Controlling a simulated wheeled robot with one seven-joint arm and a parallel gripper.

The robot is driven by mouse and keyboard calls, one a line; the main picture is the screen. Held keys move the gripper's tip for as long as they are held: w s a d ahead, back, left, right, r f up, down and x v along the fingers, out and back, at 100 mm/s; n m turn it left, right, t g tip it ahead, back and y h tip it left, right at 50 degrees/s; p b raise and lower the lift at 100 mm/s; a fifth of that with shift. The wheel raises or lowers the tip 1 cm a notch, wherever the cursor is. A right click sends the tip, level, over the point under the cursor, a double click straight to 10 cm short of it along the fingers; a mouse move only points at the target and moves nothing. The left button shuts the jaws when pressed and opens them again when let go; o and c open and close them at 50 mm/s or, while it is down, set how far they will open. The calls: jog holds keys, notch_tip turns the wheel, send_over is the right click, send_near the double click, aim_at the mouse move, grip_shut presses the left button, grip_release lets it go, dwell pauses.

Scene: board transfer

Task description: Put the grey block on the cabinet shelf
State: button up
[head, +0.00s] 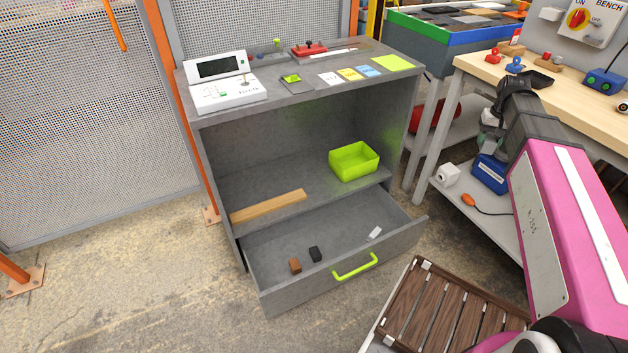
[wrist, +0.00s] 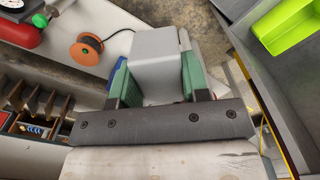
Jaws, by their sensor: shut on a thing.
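The grey block (wrist: 157,55) is held between the green finger pads of my gripper (wrist: 155,78) in the wrist view. My gripper is shut on it. In the head view my gripper (head: 488,136) is at the right, by the workbench and apart from the cabinet; the block is hard to make out there. The grey cabinet (head: 222,150) stands in the middle of the head view. Its open shelf (head: 312,180) bears a wooden strip (head: 268,206) at the left front and a lime green bin (head: 354,161) at the right.
Below the shelf, an open drawer (head: 300,240) juts forward, holding small brown, black and white pieces. A white device (head: 225,90) and cards lie on the cabinet top. The workbench (head: 545,95) stands right. The shelf is bare between strip and bin.

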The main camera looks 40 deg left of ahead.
jog(key=s+a+f+n, duration=0.2)
jog(key=a+f, duration=0.2)
jog(key=a, duration=0.6)
jog(key=s+a+f+n, duration=0.1)
jog(key=a+f, duration=0.4)
jog(key=a, duration=0.6)
jog(key=s+a+f+n, duration=0.2)
jog(key=a+f, duration=0.2)
jog(key=a, duration=0.6)
jog(key=s+a+f+n, duration=0.1)
jog(key=s+a+f, duration=0.45)
jog(key=a, duration=0.35)
jog(key=s+a+f+n, duration=0.2)
jog(key=s+a+f, duration=0.3)
jog(key=s+a, duration=0.25)
jog(key=s+a+f+n, duration=0.1)
jog(key=s+a+f, duration=0.4)
jog(key=a, duration=0.5)
send_over(319, 186)
notch_tip(319, 186, down, 7)
jog(key=shift+w+f, duration=0.1)
jog(key=shift+w, duration=0.05)
jog(key=shift+f, duration=1.85)
jog(key=shift+f, duration=0.2)
jog(key=o, duration=1)
jog(key=shift+c, duration=0.2)
